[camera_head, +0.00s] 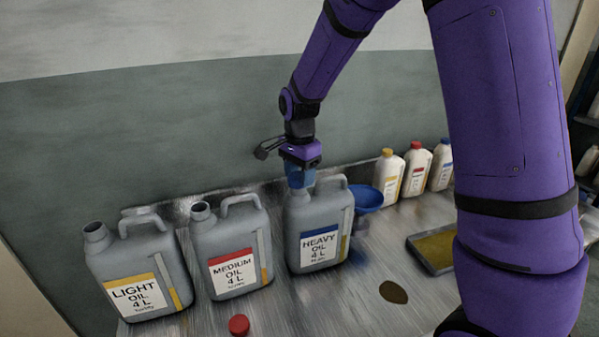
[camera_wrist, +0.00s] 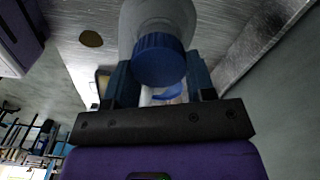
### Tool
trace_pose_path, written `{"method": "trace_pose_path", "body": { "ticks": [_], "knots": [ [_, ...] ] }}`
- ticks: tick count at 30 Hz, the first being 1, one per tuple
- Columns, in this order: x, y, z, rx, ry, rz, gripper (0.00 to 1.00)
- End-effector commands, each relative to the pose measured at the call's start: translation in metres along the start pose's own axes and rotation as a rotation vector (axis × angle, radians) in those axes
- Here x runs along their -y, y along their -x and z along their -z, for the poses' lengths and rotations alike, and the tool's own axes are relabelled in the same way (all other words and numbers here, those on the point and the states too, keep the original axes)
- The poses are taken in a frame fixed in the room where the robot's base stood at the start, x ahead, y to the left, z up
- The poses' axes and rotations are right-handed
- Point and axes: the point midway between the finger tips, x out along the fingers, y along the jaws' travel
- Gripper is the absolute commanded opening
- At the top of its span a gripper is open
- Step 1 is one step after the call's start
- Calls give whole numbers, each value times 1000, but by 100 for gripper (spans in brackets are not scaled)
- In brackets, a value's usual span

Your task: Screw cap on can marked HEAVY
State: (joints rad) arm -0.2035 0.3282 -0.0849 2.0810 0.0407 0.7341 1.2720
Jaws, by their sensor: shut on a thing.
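The grey can marked HEAVY (camera_head: 318,225) stands upright on the bench, right of the other two cans. My gripper (camera_head: 300,180) points down over its mouth, and its blue fingers hide the neck in the head view. In the wrist view my gripper (camera_wrist: 160,80) is shut on a ribbed blue cap (camera_wrist: 160,60), with one finger on each side. The cap lines up with the top of the grey can (camera_wrist: 155,15) behind it. I cannot tell whether the cap is seated on the thread.
The MEDIUM can (camera_head: 228,245) and LIGHT can (camera_head: 135,270) stand open to the left. A red cap (camera_head: 238,325) lies in front. A blue funnel (camera_head: 368,198), several white bottles (camera_head: 415,170) and a tray (camera_head: 435,250) are right. A dark spot (camera_head: 393,292) marks the bench.

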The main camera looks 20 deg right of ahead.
Motion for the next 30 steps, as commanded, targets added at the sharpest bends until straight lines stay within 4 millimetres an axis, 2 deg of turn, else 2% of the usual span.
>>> {"method": "trace_pose_path", "body": {
  "ticks": [30],
  "knots": [
    [0, -10, 0, 0, 0, -1, 28]
  ]
}}
